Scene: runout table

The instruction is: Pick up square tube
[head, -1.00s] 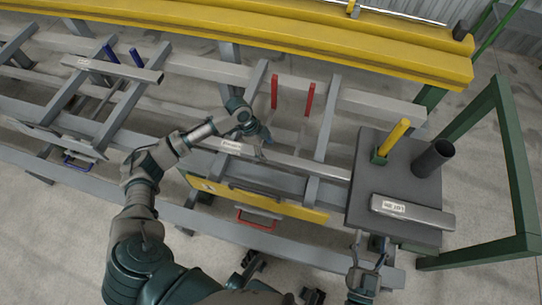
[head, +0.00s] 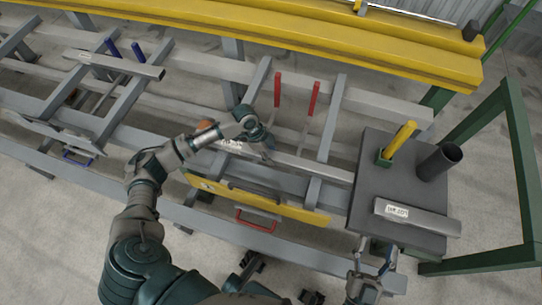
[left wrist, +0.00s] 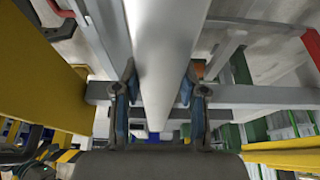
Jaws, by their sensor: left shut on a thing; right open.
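A long pale grey square tube (head: 312,169) with a white label near its left end lies across the grey rack in the middle of the head view. My left gripper (head: 267,146) is shut on this tube. In the left wrist view the tube (left wrist: 165,50) runs between the two fingers of my left gripper (left wrist: 160,95), with one blue pad on each side. Whether the tube is clear of its supports cannot be told. My right gripper (head: 377,252) is open and empty, in front of the dark grey table.
Red posts (head: 313,98) stand behind the tube. A yellow panel (head: 260,200) is in front. The dark table (head: 365,215) at right carries another labelled tube (head: 425,218), a yellow post (head: 402,138) and a dark cylinder (head: 438,162). Another tube (head: 115,64) lies at left.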

